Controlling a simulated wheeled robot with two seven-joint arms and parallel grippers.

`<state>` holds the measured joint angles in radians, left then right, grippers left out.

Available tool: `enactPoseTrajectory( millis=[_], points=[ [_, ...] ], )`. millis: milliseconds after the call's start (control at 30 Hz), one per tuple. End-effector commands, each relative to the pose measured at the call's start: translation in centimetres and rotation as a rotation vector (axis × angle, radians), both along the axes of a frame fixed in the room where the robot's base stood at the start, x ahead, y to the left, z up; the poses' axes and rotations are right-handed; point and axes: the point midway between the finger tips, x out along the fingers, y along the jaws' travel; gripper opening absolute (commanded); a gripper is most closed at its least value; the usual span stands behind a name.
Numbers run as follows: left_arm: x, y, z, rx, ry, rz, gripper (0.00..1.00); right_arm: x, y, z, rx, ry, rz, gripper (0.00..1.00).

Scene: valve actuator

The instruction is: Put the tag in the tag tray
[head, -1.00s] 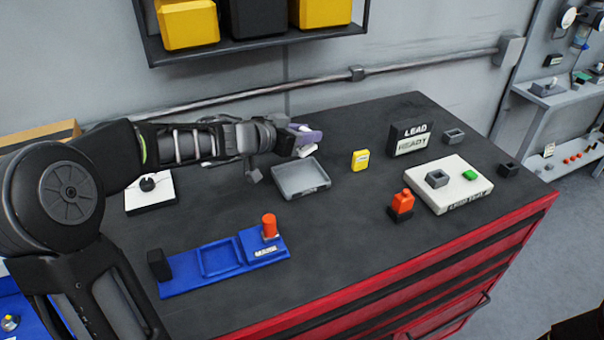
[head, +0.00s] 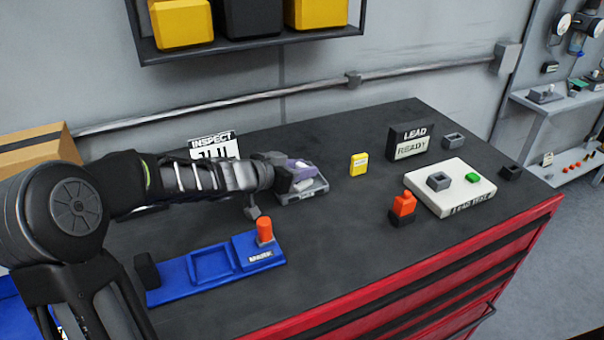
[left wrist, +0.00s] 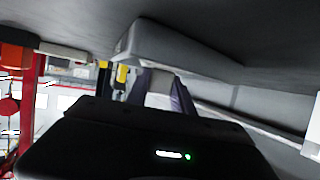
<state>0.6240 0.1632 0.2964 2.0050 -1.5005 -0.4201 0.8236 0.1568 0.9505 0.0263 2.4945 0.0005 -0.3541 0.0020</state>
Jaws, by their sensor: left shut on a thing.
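My left gripper (head: 303,174), with purple fingers, is shut on a small pale thing, seemingly the tag (head: 301,164); the fingers hide much of it. The pale piece also shows between the fingers in the left wrist view (left wrist: 160,94). The gripper is over the shallow grey tray (head: 318,191), seemingly the tag tray, and covers most of its inside. I cannot tell whether the tag touches the tray. My right gripper is not in view.
A yellow block (head: 359,164) stands right of the tray. A lead sign (head: 411,142) and a white board (head: 455,190) are farther right. A blue fixture (head: 213,266) with an orange peg (head: 264,230) lies in front. An inspect sign (head: 214,146) stands behind my arm.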

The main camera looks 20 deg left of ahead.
Motion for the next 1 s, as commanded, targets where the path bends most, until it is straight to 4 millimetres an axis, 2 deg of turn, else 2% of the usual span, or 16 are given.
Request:
enactPoseTrajectory(
  millis=[400, 433, 533, 900, 1000],
  points=[
    [0.0, 0.0, -0.4, 0.0, -0.002, 0.0, 0.0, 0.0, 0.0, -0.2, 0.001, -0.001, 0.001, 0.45],
    [0.0, 0.0, -0.3, 0.0, -0.002, 0.0, 0.3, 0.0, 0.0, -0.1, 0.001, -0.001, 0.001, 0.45],
    [0.0, 0.0, -0.3, 0.001, -0.001, 0.0, 0.37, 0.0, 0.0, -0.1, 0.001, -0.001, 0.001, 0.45],
    [0.0, 0.0, 0.3, 0.001, -0.003, 0.0, 0.37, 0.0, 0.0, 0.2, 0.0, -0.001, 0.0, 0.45],
    [-0.9, 0.4, 0.7, 0.003, -0.003, 0.002, 0.37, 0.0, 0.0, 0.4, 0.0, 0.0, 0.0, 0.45]
  ],
)
